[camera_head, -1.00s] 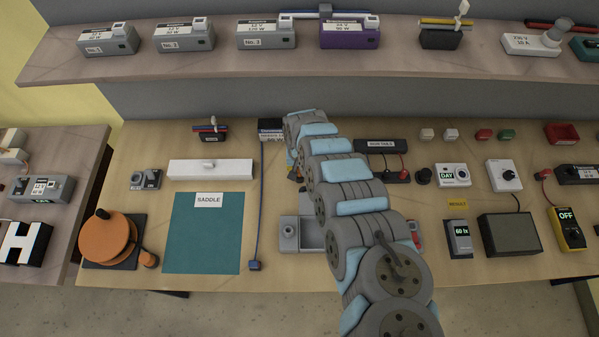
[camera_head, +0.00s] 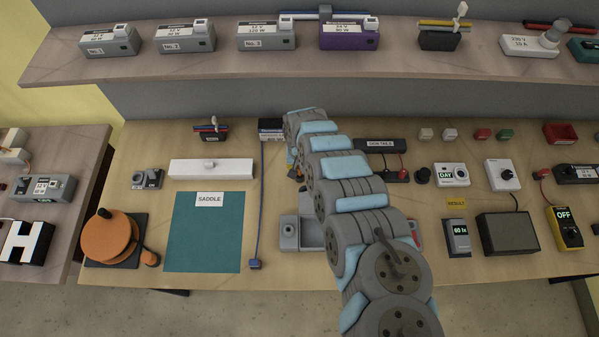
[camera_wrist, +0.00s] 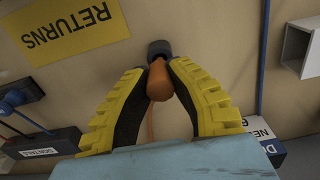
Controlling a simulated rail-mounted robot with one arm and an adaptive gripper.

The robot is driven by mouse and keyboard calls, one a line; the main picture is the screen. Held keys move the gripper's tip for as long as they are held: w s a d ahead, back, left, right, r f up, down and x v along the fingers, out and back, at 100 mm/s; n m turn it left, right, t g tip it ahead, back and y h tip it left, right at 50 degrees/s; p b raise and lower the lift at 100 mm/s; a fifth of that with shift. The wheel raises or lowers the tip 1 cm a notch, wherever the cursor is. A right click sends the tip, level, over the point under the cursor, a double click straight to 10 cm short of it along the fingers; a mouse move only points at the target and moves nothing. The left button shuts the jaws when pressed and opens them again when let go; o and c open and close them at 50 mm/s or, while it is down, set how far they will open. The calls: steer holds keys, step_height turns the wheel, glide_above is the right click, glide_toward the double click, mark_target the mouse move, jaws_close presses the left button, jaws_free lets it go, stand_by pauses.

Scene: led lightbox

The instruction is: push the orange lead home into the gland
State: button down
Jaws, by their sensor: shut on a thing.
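In the wrist view the orange lead (camera_wrist: 159,82) is between the yellow-and-black fingertips of my gripper (camera_wrist: 159,70). My gripper is shut on its thick orange end, and a thin orange cable runs back between the fingers. A dark grey round piece (camera_wrist: 158,48), which looks like the gland, is right at the far end of the lead. The orange end meets or overlaps it in the picture. I cannot tell how deep the lead sits. In the head view my arm hides most of the gripper and the lead.
A yellow RETURNS label (camera_wrist: 72,28) lies beside the gland. A blue cord (camera_wrist: 263,60) and an open pale box (camera_wrist: 299,48) are to the right. A dark block (camera_wrist: 40,148) with a label is at lower left. The teal SADDLE mat (camera_head: 203,240) is bare.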

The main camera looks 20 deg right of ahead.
mark_target(299, 167)
steer(key=shift+r+p, duration=1.6)
steer(key=shift+r, duration=0.2)
